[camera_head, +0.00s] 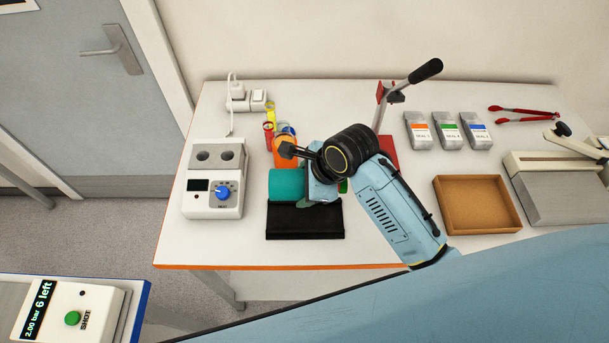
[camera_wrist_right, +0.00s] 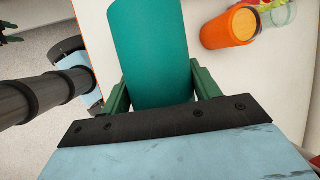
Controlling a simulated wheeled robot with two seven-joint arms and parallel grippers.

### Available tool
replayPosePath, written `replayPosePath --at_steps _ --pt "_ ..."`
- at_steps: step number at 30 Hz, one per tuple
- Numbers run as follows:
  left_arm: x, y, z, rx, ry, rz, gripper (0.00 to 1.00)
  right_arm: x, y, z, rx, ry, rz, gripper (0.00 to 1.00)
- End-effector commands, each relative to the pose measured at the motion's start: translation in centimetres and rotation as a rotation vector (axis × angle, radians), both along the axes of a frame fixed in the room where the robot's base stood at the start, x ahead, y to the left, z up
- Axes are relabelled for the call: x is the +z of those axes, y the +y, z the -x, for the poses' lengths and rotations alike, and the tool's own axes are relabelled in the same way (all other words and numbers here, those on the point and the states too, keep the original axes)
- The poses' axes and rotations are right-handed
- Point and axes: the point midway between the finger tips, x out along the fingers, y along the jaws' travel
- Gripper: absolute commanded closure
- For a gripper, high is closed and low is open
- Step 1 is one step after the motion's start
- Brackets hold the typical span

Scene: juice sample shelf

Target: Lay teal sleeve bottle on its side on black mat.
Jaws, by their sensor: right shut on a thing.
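The teal sleeve bottle (camera_head: 285,185) shows as a teal cylinder at the back edge of the black mat (camera_head: 304,224), its axis roughly level and pointing left. I cannot tell whether it touches the mat. My right gripper (camera_head: 308,187) is shut on it from the right, partly hidden by my own wrist. In the right wrist view the bottle (camera_wrist_right: 152,50) sits between the green fingers of the gripper (camera_wrist_right: 160,88). Its far end is cut off by the frame.
An orange-sleeved container (camera_head: 284,152) and several small coloured items stand just behind the bottle. A white device with a blue knob (camera_head: 213,194) stands left of the mat. A red-based lever press (camera_head: 388,152) and a brown tray (camera_head: 477,204) are to the right. The table's orange front edge (camera_head: 300,267) is near.

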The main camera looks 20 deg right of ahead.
Motion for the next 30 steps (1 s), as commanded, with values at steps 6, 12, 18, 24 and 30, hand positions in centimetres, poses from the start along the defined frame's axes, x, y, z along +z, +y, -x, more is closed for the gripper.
replayPosePath --at_steps 6,12,18,24,30 --pt "0.0 0.0 0.0 0.000 0.000 0.000 0.64 -2.1 0.0 0.0 0.001 -0.002 0.001 0.80" --pt "0.0 0.0 -0.1 0.000 -0.001 0.000 0.64 -4.0 0.0 0.0 0.001 -0.003 0.000 0.80" --pt "0.0 0.0 -0.1 0.000 -0.001 0.000 0.64 -5.9 0.0 -0.1 0.001 -0.003 0.000 0.80" --pt "-0.5 0.0 -0.1 0.000 -0.002 0.000 0.64 -8.0 0.0 0.0 0.001 -0.002 -0.001 0.80" --pt "-1.1 0.0 -0.1 0.000 -0.002 -0.001 0.64 -9.8 0.0 0.0 0.002 -0.003 -0.001 0.80"
